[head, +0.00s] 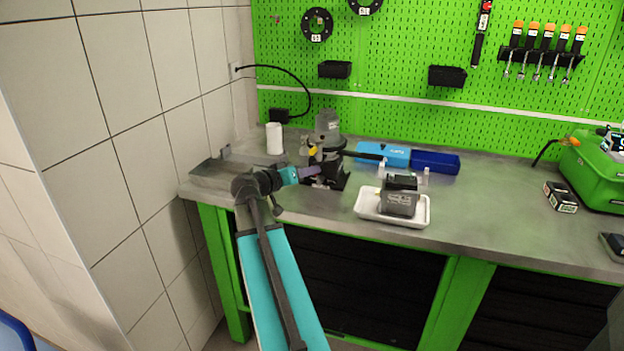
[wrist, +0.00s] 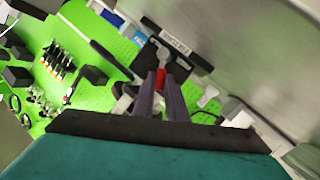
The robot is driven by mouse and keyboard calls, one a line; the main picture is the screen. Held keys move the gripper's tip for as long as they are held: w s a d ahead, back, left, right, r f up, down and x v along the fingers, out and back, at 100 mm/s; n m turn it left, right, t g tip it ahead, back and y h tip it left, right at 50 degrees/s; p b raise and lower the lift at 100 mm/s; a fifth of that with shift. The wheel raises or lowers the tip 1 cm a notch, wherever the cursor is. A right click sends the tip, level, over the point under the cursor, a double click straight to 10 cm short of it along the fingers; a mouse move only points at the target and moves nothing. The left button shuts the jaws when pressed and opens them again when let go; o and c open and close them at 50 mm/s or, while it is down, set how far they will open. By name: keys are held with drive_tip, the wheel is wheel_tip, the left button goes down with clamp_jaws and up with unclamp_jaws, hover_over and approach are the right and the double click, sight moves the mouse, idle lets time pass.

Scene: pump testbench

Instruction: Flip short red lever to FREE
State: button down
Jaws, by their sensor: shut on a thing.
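My gripper (head: 315,170) reaches to the grey pump unit (head: 327,127) on the bench in the head view. In the wrist view the two dark purple fingers of my gripper (wrist: 161,76) are close together. A short red lever (wrist: 160,79) shows between their tips, and they are shut on it. A dark plate with a white label (wrist: 174,43) lies just beyond the lever; its lettering is too small to read. In the head view the lever is hidden behind my fingers, so which position it stands in cannot be told.
A white cup (head: 274,138) stands left of the pump. A white tray (head: 365,206) with a dark block (head: 398,202) is to the right, near the front edge. Blue bins (head: 434,161) stand behind. A black bar (head: 362,155) sticks out rightward from the pump.

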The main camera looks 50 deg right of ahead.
drive_tip(key=shift+w+a+f+n+g+h+b, duration=0.1)
drive_tip(key=shift+w+f+n+g+h+b, duration=0.25)
drive_tip(key=shift+n+b, duration=0.4)
drive_tip(key=c, duration=2)
unclamp_jaws()
drive_tip(key=shift+c, duration=0.2)
drive_tip(key=shift+a+r, duration=0.1)
drive_tip(key=shift+a, duration=0.05)
drive_tip(key=w+a+r+b, duration=0.1)
drive_tip(key=a, duration=1.2)
drive_tip(key=shift+w+a+r, duration=0.15)
drive_tip(key=shift+w+r, duration=0.15)
drive_tip(key=shift+r, duration=0.1)
drive_tip(key=shift+f, duration=0.1)
